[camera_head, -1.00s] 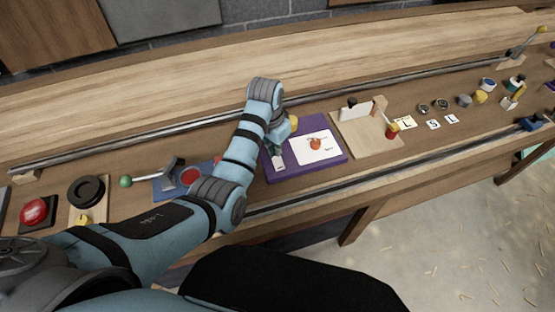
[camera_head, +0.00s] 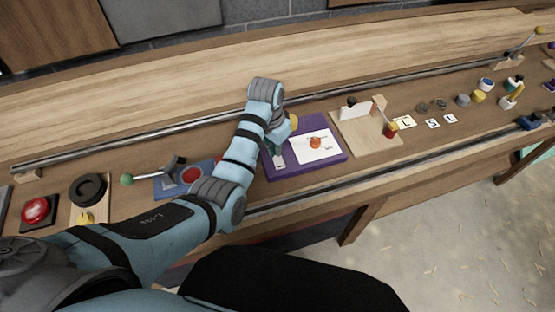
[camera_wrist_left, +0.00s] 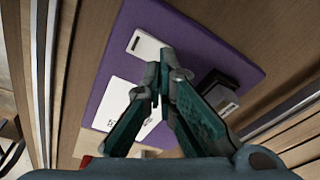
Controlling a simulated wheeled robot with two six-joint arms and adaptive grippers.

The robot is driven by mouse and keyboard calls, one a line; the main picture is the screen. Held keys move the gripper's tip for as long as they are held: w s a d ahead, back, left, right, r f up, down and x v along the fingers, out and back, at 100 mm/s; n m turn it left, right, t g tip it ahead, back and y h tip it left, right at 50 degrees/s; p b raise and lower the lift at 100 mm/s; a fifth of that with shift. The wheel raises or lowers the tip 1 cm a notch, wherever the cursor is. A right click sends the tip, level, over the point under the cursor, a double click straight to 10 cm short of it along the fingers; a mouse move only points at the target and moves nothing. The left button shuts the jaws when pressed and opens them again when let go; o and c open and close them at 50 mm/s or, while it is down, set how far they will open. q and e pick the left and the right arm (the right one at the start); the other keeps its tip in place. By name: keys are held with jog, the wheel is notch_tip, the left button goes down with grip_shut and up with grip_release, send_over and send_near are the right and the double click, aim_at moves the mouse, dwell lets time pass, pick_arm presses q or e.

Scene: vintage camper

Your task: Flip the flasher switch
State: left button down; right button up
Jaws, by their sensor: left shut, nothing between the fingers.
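The flasher is a purple board (camera_head: 330,168) on the bench, with a white card (camera_head: 317,147) bearing an orange picture. A yellow part (camera_head: 294,122) shows at its back edge. In the left wrist view, the purple board (camera_wrist_left: 185,32) carries a small white plate (camera_wrist_left: 148,45), seemingly the switch, and a black block (camera_wrist_left: 218,92). My left gripper (camera_wrist_left: 164,72) is shut and empty over the board, its fingertips beside the white plate's end. Contact cannot be told. In the head view, my left gripper (camera_head: 278,153) is partly hidden by its own arm. My right gripper is out of view.
A blue board (camera_head: 172,190) with a red disc lies left, partly behind my arm. Metal rails run along the bench front and back. Small knobs and cards sit farther right.

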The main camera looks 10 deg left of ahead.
aim_at(276, 158)
pick_arm(q)
jog(key=shift+f+b, duration=0.4)
jog(key=shift+f, duration=0.6)
dwell(0.3)
notch_tip(276, 158, up, 3)
jog(key=shift+p, duration=1.25)
jog(key=shift+r, duration=0.3)
jog(key=shift+r+b, duration=0.35)
jog(key=shift+r, duration=1.4)
jog(key=shift+a, duration=0.15)
